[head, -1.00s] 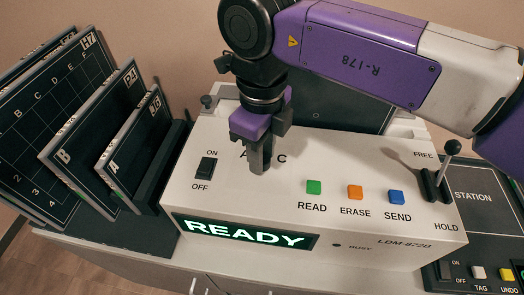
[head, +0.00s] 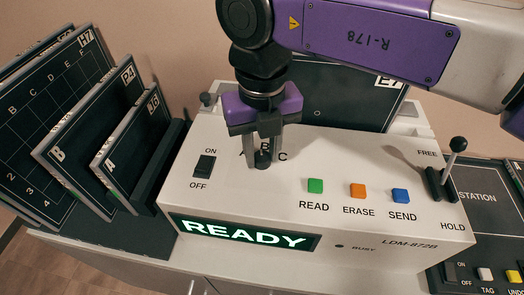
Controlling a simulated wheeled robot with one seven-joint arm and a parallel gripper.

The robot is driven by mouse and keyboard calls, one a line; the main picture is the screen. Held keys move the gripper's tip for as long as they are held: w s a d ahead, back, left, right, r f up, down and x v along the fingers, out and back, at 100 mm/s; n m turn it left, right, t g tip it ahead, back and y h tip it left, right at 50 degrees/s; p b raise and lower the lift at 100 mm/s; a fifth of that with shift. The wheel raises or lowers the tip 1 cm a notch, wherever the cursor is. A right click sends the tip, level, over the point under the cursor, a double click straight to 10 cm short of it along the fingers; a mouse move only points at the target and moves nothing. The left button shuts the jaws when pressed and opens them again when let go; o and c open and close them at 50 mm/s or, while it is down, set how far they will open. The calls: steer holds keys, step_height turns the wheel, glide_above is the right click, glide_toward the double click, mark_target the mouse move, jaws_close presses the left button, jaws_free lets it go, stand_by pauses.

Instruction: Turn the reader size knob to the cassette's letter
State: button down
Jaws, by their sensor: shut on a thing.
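The reader (head: 350,225) is a white box with a lit READY display (head: 245,234). Its dark size knob (head: 262,160) is on the sloped top, left of the middle, with letters A and C showing near it; the mark between them is partly covered. My gripper (head: 264,158) points down over it, shut on the knob with one finger on each side. The knob's pointer is too hidden to tell its setting. A dark cassette (head: 345,108) labelled E7 stands upright at the reader's back. My arm hides part of it, and no size letter shows on it.
The ON/OFF switch (head: 204,167) is left of the knob. Green READ (head: 315,186), orange ERASE (head: 358,191) and blue SEND (head: 401,196) buttons are to the right. A FREE/HOLD lever (head: 452,165) stands at the right end. Cassettes marked A (head: 130,150) and B (head: 85,130) stand at left.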

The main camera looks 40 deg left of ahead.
mark_target(262, 156)
steer(key=shift+m+b, duration=0.3)
steer(key=shift+m, duration=1.2)
steer(key=c, duration=1.1)
jaws_free()
steer(key=shift+o, duration=0.2)
step_height(262, 156, up, 8)
steer(key=shift+f, duration=0.1)
